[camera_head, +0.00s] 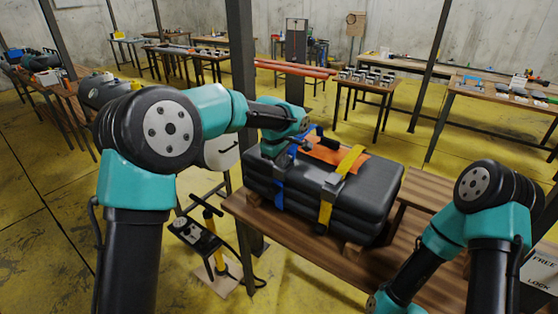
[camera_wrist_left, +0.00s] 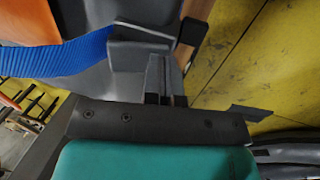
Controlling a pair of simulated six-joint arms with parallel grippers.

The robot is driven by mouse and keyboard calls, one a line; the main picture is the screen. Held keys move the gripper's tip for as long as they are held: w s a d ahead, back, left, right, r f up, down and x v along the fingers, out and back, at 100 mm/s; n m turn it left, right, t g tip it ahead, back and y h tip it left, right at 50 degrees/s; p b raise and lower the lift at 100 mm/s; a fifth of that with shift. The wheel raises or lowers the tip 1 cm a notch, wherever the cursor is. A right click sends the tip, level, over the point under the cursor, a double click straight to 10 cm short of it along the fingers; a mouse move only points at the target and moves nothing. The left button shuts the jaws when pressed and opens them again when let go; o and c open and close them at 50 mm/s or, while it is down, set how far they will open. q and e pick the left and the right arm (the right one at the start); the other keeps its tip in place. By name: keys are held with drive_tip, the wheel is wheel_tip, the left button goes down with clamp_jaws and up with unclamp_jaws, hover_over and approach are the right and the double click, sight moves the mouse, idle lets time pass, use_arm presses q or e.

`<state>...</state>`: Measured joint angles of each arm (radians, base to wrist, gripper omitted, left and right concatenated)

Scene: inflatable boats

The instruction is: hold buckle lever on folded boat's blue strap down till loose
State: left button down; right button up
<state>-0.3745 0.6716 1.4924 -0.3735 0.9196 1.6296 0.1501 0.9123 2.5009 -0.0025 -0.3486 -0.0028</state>
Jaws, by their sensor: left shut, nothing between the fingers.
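The folded boat (camera_head: 375,190) is a thick dark grey bundle on the wooden table (camera_head: 285,238), with an orange patch (camera_head: 345,155) on top. Its blue strap (camera_head: 279,193) runs down the front at the left; it also shows in the left wrist view (camera_wrist_left: 60,58). A grey buckle (camera_wrist_left: 140,45) sits at the end of the blue strap there. My left gripper (camera_head: 284,158) is over the buckle. Its fingers (camera_wrist_left: 165,72) are shut with nothing held, close against the buckle; contact and the lever's angle are unclear. My right gripper is below the picture's edge.
A yellow strap (camera_head: 326,210) with its own buckle (camera_head: 333,184) crosses the boat to the right. A pump-like device (camera_head: 200,235) stands on the floor at left. A sign reading FREE and LOCK (camera_head: 541,272) is at far right. Tables with small items stand behind.

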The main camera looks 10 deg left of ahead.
use_arm(q)
drive_tip(key=shift+r, duration=0.1)
idle(0.3)
drive_tip(key=shift+r, duration=0.85)
drive_tip(key=w+d+v, duration=0.1)
drive_tip(key=w+v, duration=0.1)
drive_tip(key=v, duration=1.1)
drive_tip(key=shift+d+r, duration=0.2)
drive_tip(key=shift+r, duration=0.3)
drive_tip(key=shift+w, duration=0.1)
